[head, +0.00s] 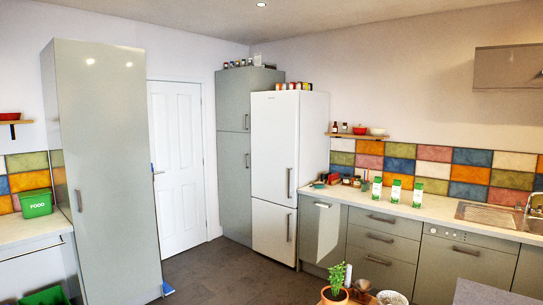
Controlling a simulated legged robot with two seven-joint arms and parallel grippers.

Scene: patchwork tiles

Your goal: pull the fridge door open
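The white fridge (275,145) stands in the far corner, with a tall upper door and a shorter lower door (273,232). Both doors look shut. A vertical handle (289,182) sits near the right edge of the upper door, low down. Another handle (289,227) is at the right edge of the lower door. Neither of my grippers shows in the head view.
Dark floor lies clear before the fridge. A grey counter run (375,238) extends right of it, with several cartons (396,191) on top. A potted plant (335,285) stands in the near foreground. A tall grey cabinet (105,170) is at left, beside a white door (177,165).

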